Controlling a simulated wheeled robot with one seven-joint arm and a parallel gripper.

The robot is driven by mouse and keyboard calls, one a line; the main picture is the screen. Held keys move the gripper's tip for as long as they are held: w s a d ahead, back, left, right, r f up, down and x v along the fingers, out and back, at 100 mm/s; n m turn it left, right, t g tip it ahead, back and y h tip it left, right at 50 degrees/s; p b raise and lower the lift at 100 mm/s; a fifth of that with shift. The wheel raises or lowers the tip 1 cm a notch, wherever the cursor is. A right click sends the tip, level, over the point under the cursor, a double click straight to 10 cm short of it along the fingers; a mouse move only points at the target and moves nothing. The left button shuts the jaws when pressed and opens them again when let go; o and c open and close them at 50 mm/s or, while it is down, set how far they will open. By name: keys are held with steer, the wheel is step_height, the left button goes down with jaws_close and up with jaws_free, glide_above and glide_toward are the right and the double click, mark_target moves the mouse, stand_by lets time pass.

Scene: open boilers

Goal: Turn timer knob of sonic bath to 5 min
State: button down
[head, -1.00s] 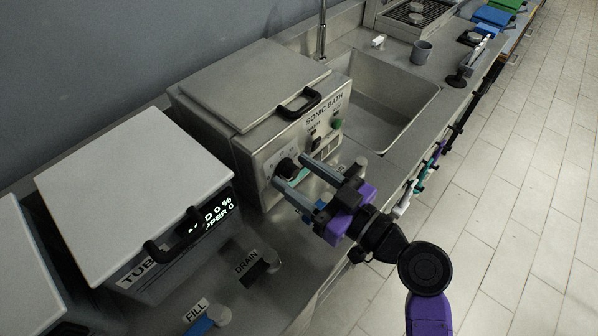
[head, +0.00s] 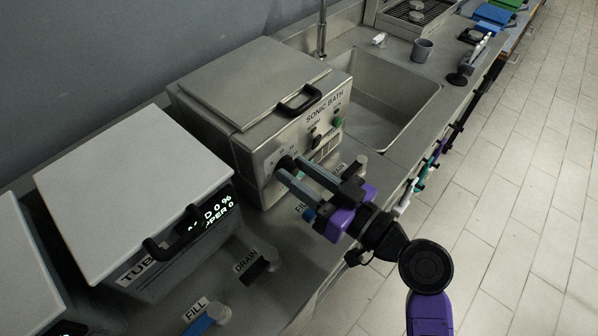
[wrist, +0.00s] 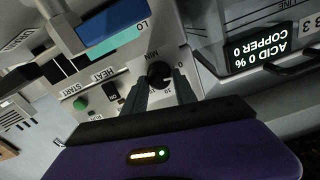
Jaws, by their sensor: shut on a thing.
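The sonic bath (head: 262,100) is a grey metal box with a lid and a black handle. Its black timer knob (wrist: 160,75) sits on a pale dial marked MIN, with 0 and 10 readable in the wrist view. In the head view the knob is mostly hidden behind my fingers. My gripper (head: 288,169) reaches the front panel from the lower right. Its two grey fingers, also in the wrist view (wrist: 152,92), are shut on the knob. I cannot tell exactly which mark the knob points to.
A white-lidded tub (head: 128,190) with a lit display stands left of the bath. FILL (head: 205,318) and DRAIN (head: 262,266) valves are on the counter in front. A sink (head: 385,105) is to the right. HEAT and START controls (wrist: 85,103) are on the panel beside the knob.

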steer(key=m, duration=0.3)
steer(key=shift+w+d+f+m+p, duration=0.1)
steer(key=shift+m+p, duration=0.35)
steer(key=shift+m, duration=1.45)
steer(key=c, duration=1)
jaws_free()
steer(key=b+v, duration=0.2)
steer(key=v, duration=0.6)
